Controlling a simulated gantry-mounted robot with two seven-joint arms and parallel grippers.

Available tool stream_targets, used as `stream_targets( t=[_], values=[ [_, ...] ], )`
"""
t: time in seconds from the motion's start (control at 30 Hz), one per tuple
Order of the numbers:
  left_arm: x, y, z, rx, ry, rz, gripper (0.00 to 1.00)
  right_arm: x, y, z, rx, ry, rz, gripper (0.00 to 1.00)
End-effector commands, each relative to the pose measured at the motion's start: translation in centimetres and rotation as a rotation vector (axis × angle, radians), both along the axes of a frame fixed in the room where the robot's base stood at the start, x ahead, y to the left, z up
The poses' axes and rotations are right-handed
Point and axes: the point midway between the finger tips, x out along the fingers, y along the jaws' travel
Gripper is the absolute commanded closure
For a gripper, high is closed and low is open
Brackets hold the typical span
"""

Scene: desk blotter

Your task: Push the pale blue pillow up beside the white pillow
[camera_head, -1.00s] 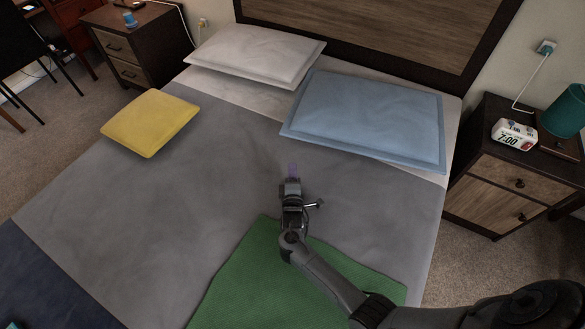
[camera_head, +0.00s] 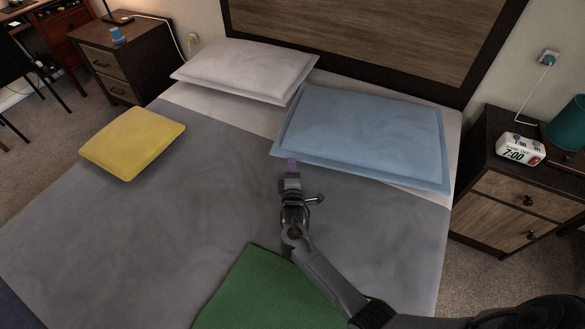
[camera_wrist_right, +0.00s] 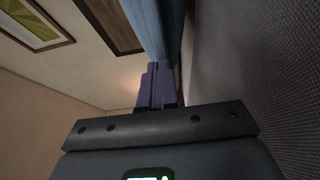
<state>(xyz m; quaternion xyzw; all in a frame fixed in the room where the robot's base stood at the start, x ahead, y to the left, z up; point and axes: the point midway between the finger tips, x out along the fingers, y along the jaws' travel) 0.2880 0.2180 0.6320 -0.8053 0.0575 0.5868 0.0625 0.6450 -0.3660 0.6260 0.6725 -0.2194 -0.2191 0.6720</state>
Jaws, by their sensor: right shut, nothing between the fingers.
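The pale blue pillow (camera_head: 362,132) lies on the right side of the bed near the headboard, its upper left edge close to the white pillow (camera_head: 247,69) and a narrow strip of sheet showing between them. My right gripper (camera_head: 292,166) is shut and empty, with its fingertips at the near edge of the blue pillow, toward its left corner. In the right wrist view the purple fingers (camera_wrist_right: 157,87) are together, and the blue pillow (camera_wrist_right: 154,28) rises just ahead of them; I cannot tell whether they touch. My left gripper is out of view.
A yellow pillow (camera_head: 134,143) lies on the grey bedspread (camera_head: 170,235) at the left. A green blanket (camera_head: 265,295) lies under my right arm. The headboard (camera_head: 365,40) stands behind the pillows.

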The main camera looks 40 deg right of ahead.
Motion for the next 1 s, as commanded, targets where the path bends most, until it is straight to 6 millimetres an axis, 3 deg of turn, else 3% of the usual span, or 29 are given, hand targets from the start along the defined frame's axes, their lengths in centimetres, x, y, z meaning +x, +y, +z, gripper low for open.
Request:
stream_targets(
  t=[0.3,0.37,0.7,0.83,1.0],
  values=[
    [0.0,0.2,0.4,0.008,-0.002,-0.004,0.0,0.1,-0.8,0.2,-0.003,0.0,-0.001,1.0],
    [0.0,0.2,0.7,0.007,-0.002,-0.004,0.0,0.3,-2.0,0.3,-0.006,0.001,-0.002,1.0],
    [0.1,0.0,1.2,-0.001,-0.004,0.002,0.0,1.7,-11.4,0.0,-0.007,0.001,-0.005,1.0],
    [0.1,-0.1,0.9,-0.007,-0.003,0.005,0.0,2.0,-13.5,0.0,-0.003,0.001,-0.004,1.0],
    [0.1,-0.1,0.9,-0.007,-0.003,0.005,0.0,2.1,-14.2,0.0,0.0,0.0,-0.003,1.0]
  ],
)
